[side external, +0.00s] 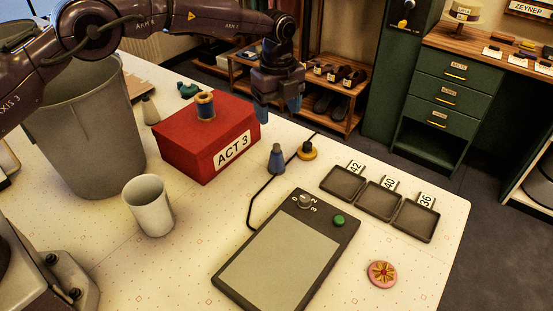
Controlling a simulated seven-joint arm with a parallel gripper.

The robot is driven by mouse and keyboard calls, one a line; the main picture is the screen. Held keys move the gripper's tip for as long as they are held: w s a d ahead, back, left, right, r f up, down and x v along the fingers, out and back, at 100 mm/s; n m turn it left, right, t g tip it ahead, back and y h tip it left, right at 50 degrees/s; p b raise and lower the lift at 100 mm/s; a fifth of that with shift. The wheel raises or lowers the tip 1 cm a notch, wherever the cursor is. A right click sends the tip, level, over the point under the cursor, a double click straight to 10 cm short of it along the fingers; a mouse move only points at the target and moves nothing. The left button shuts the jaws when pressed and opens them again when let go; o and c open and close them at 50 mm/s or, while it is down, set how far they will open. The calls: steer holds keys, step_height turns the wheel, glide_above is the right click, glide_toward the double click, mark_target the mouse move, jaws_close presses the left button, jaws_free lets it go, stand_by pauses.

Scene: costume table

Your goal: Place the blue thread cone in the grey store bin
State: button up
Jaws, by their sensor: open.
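The blue thread cone (277,160) stands upright on the pale patterned table, right of the red box and beside a black cable. My gripper (279,109) is open, fingers pointing down, above and behind the cone in the picture. Nothing shows between its fingers, and it looks apart from the cone. The grey store bin (88,140) is the large tapered bin at the left, behind the white cup. My arm crosses over its top, and its inside floor is hidden.
A red "ACT 3" box (190,150) with a blue-wound spool (205,104) on top stands between bin and cone. A white cup (149,206), grey cone (150,111), yellow-and-black object (307,150), flat grey device (285,262) and small trays (379,199) are also on the table.

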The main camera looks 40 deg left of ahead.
mark_target(276, 144)
steer(key=shift+f+m, duration=0.15)
steer(key=shift+m, duration=0.15)
step_height(276, 144, down, 13)
steer(key=shift+s+a+r, duration=0.1)
steer(key=shift+a+r, duration=0.05)
steer(key=c, duration=1.1)
steer(key=shift+r, duration=0.1)
